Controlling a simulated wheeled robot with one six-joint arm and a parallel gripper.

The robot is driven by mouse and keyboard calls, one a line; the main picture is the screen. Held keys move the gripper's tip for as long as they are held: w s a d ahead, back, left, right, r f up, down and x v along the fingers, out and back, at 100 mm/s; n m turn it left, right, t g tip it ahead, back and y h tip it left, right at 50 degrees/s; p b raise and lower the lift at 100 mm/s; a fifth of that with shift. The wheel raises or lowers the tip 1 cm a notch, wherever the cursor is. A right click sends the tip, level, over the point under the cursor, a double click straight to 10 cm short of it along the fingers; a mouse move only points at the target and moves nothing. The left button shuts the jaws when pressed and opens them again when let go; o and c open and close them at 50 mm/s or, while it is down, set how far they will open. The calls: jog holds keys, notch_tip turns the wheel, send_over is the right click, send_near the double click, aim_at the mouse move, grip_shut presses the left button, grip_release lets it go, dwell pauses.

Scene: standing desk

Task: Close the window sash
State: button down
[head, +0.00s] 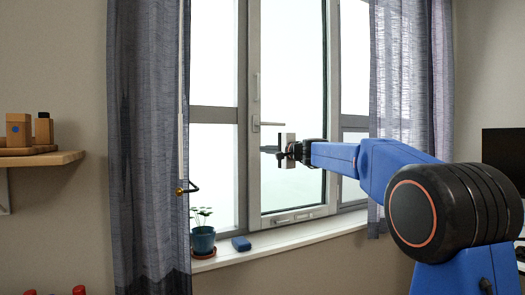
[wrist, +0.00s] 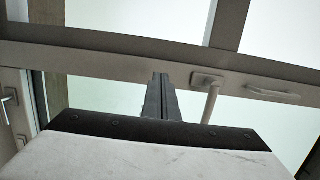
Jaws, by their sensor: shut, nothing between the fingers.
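The window sash (head: 255,175) is the tall light-framed pane in the middle of the window in the head view. It looks set at an angle to the frame, but I cannot tell how far it stands open. Its lever handle (head: 268,123) is on the left stile and also shows in the wrist view (wrist: 211,100). My gripper (head: 266,150) is shut and empty, in front of the glass just below the handle. In the wrist view the closed fingers (wrist: 160,95) point at the sash beside the handle; contact cannot be told.
A potted plant (head: 203,238) and a blue block (head: 241,244) stand on the windowsill (head: 290,238). Grey curtains hang at left (head: 145,150) and right (head: 402,80). A wooden shelf (head: 40,158) is at far left, a dark monitor (head: 503,155) at far right.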

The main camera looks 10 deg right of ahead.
jog(key=s+a+v, duration=0.1)
jog(key=v, duration=0.7)
jog(key=s+a+f+n+g+h, duration=0.1)
jog(key=s+f+n+g, duration=0.1)
jog(key=s+f, duration=0.55)
jog(key=s+a+f+n+g, duration=0.1)
jog(key=s+f+n+g, duration=0.2)
jog(key=s, duration=0.7)
jog(key=s+a+f+n+g+h, duration=0.1)
jog(key=s+a+f+n, duration=0.1)
jog(key=s+f, duration=0.55)
jog(key=s+d+f+n+g+h, duration=0.1)
jog(key=s+d+f+h, duration=0.1)
jog(key=s+f, duration=0.6)
jog(key=s+d+f+n+g+h, duration=0.2)
jog(key=s+d+f, duration=0.3)
jog(key=s+f, duration=0.4)
jog(key=s+d+f+n+g+h, duration=0.2)
jog(key=s+d+f, duration=0.2)
jog(key=s+f, duration=0.4)
jog(key=s, duration=0.5)
jog(key=shift+d+f+h, duration=0.15)
jog(key=shift+d+h, duration=0.05)
jog(key=shift+h, duration=0.2)
